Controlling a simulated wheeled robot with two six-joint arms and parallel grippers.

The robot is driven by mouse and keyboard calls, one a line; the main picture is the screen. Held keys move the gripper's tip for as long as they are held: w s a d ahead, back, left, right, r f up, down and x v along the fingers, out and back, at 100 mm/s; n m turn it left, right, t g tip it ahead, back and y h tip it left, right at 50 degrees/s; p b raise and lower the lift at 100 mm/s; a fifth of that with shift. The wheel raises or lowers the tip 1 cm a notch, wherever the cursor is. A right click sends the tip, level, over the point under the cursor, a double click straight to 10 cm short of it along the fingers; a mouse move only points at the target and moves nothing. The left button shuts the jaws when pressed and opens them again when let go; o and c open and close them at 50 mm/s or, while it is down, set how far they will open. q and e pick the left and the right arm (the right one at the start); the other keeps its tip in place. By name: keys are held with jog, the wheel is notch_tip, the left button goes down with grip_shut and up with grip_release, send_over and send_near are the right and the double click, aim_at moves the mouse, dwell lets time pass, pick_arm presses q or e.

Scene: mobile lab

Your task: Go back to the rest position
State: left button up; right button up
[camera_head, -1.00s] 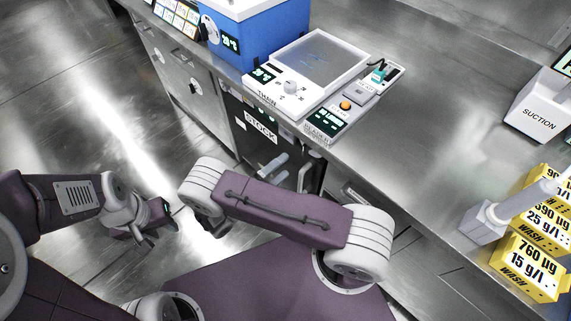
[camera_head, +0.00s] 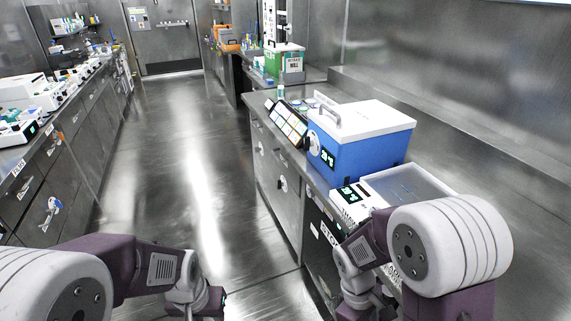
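My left arm comes in from the lower left, bent, with its wrist and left gripper (camera_head: 207,303) low over the floor of the aisle. Its fingers are too small and cut off by the bottom edge to judge. My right arm fills the lower right, its forearm folded back beside the bench. Its wrist and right gripper (camera_head: 368,308) point down at the bottom edge, and the fingers are not clear. I see nothing held in either gripper.
The right bench carries a blue box with a white lid (camera_head: 362,143) and a white thaw plate (camera_head: 408,188), partly hidden by my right arm. A left bench (camera_head: 70,150) holds lab devices. The aisle floor (camera_head: 180,150) between them is clear up to a door (camera_head: 160,40).

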notch_tip(320, 180, up, 18)
jog(key=w+m+t+y+p, duration=0.2)
jog(key=m+p, duration=0.7)
jog(key=p, duration=0.5)
jog(key=shift+a+t+y+p, duration=0.3)
jog(key=shift+t+p, duration=0.05)
jog(key=shift+t, duration=0.45)
jog(key=shift+r, duration=0.1)
jog(key=shift+c, duration=0.4)
